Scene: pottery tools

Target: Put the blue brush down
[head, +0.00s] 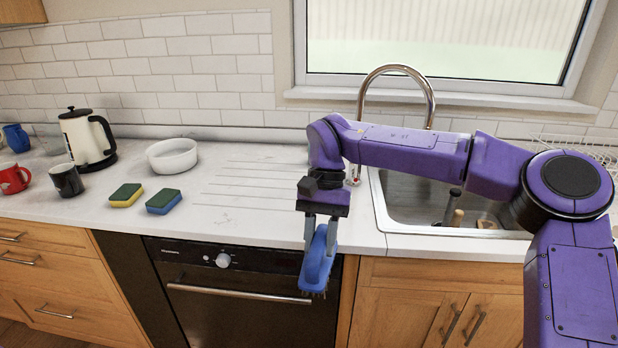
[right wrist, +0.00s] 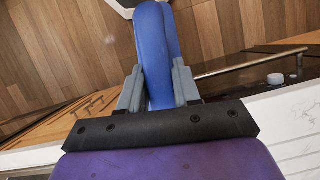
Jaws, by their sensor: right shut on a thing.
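The blue brush (head: 318,262) hangs from my right gripper (head: 320,232) in the head view, with its dark bristles low and facing down. My right gripper is shut on it, just in front of the counter's front edge, left of the sink. In the right wrist view the blue brush (right wrist: 155,58) is held between the two grey fingers of my right gripper (right wrist: 157,85), with the wooden floor beyond it. The white counter (head: 245,195) has a clear grooved stretch behind the brush. My left gripper is not in view.
A steel sink (head: 405,200) with a tap (head: 430,95) lies behind my right arm and holds some tools. Two sponges (head: 126,194) (head: 163,201), a white bowl (head: 172,155), a kettle (head: 87,138) and mugs (head: 66,180) stand at left. An oven (head: 230,290) is below.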

